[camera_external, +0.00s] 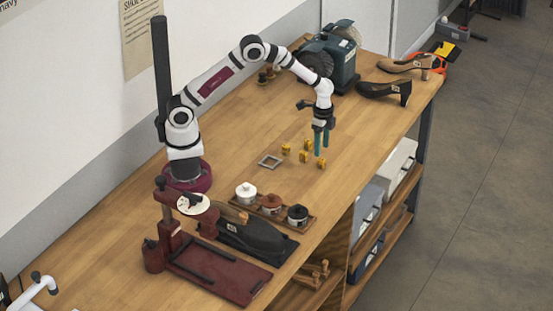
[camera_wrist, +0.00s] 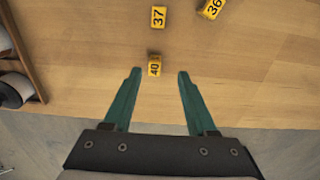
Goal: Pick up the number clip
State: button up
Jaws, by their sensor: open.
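Several small yellow number clips stand or lie on the wooden bench below my gripper. In the wrist view I read clip 40 (camera_wrist: 154,66), clip 37 (camera_wrist: 158,17) and clip 36 (camera_wrist: 211,8), the last cut by the top edge. In the external view the clips form a loose group, with one nearest the bench's front edge (camera_external: 321,163). My gripper (camera_external: 320,152) points down above the group. Its teal fingers (camera_wrist: 159,73) are open and empty, and clip 40 shows between and just past their tips in the wrist view. I cannot tell the height exactly.
A grey square frame (camera_external: 270,161) lies left of the clips. A wooden tray (camera_external: 281,215) with jars stands nearer the camera. A teal grinder (camera_external: 343,62) and shoes (camera_external: 384,90) stand farther back. The bench around the clips is clear to its front edge.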

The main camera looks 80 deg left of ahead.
aim_at(321, 159)
jog(key=f, duration=0.5)
jog(key=shift+s+d+f, duration=0.1)
jog(key=shift+d+f, duration=0.3)
grip_shut()
